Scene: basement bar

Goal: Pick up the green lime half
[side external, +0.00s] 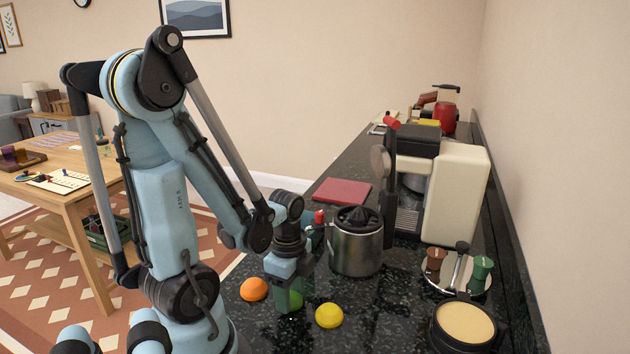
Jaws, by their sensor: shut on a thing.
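The green lime half (297,298) is on the dark speckled counter, between an orange half (254,289) on its left and a yellow lemon half (329,315) on its right. My gripper (290,303) points down and is shut on the lime half. The fingers hide much of the lime, and I cannot tell whether it still touches the counter.
A metal citrus juicer (357,246) stands just behind right of my gripper. Behind are a red board (341,191) and a cream coffee machine (455,195). At right are a round tray with small tools (456,268) and a round tan-topped container (464,322).

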